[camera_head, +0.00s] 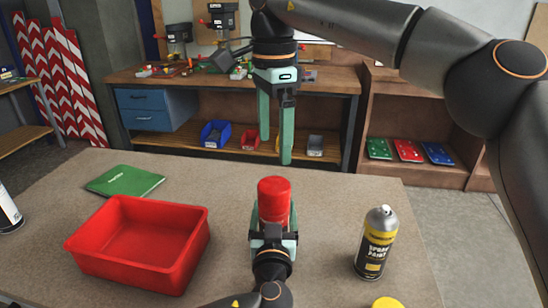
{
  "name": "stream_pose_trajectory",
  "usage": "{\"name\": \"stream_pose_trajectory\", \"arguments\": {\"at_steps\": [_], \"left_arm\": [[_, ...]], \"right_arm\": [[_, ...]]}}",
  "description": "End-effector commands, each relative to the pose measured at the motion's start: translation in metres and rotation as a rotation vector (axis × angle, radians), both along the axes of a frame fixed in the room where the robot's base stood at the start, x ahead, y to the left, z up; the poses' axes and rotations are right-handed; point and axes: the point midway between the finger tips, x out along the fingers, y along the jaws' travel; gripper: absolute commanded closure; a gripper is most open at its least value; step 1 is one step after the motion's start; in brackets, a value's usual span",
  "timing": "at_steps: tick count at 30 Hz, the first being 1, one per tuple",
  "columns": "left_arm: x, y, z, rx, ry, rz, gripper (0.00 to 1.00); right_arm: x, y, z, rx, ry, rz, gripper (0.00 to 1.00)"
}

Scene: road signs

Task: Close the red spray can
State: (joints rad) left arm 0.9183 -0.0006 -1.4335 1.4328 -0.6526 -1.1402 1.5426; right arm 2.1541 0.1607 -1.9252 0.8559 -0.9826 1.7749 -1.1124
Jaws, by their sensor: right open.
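A red spray can (274,212) stands upright at the middle of the table, with a bright red cap-like top (274,186). I cannot tell whether that top is fully seated. My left gripper (273,236) comes in from below and is shut around the can, one finger on each side; it hides the can's lower part. My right gripper (275,152) hangs above the can, fingers pointing down, open and empty. Its fingertips are apart from the red top.
A yellow-labelled spray can (376,246) with bare nozzle stands at right; a yellow cap (387,302) lies at the front edge. A red bin (140,246), a green book (125,180) and a partly visible can (8,212) are at left. A workbench (330,82) stands behind.

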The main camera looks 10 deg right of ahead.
Motion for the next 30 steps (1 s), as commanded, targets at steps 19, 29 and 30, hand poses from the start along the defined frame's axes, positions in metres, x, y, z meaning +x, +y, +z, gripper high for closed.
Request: {"name": "stream_pose_trajectory", "arguments": {"at_steps": [19, 29, 30], "left_arm": [[0.0, 0.0002, -0.0001, 0.0, 0.0, 0.0, 0.0], [-0.0057, 0.0011, -0.0017, 0.0, 0.002, -0.001, 0.0], [-0.0093, 0.0018, -0.0022, -0.001, 0.002, -0.001, 0.0]], "right_arm": [[-0.0003, -0.0001, 0.0094, 0.001, 0.0, -0.001, 0.0], [-0.0003, -0.0002, 0.0077, 0.001, 0.0, -0.001, 0.0], [-0.0003, -0.0002, 0.0069, 0.001, 0.0, -0.001, 0.0]]}}
